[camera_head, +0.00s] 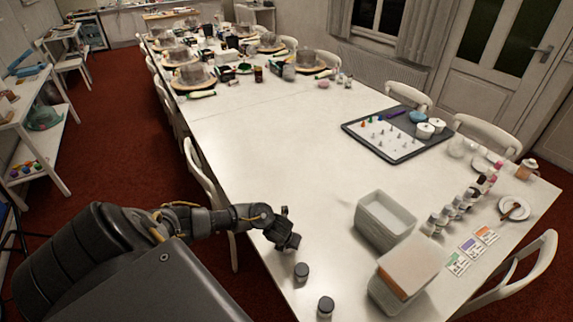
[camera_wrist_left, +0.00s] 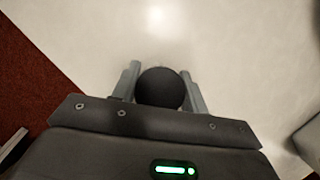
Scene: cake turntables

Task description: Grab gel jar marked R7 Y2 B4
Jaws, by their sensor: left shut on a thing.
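My left gripper (camera_head: 287,238) is over the near left part of the long white table (camera_head: 250,140). In the left wrist view, its two fingers (camera_wrist_left: 161,72) are shut on a jar with a round black lid (camera_wrist_left: 160,88). Its label does not show, so I cannot read any marking. In the head view, the gripper hides most of this jar. Two more dark-lidded jars stand nearer the front edge, one close to the gripper (camera_head: 301,272) and one further forward (camera_head: 325,307). Their labels are not readable. My right gripper is not in view.
The table's middle is clear.

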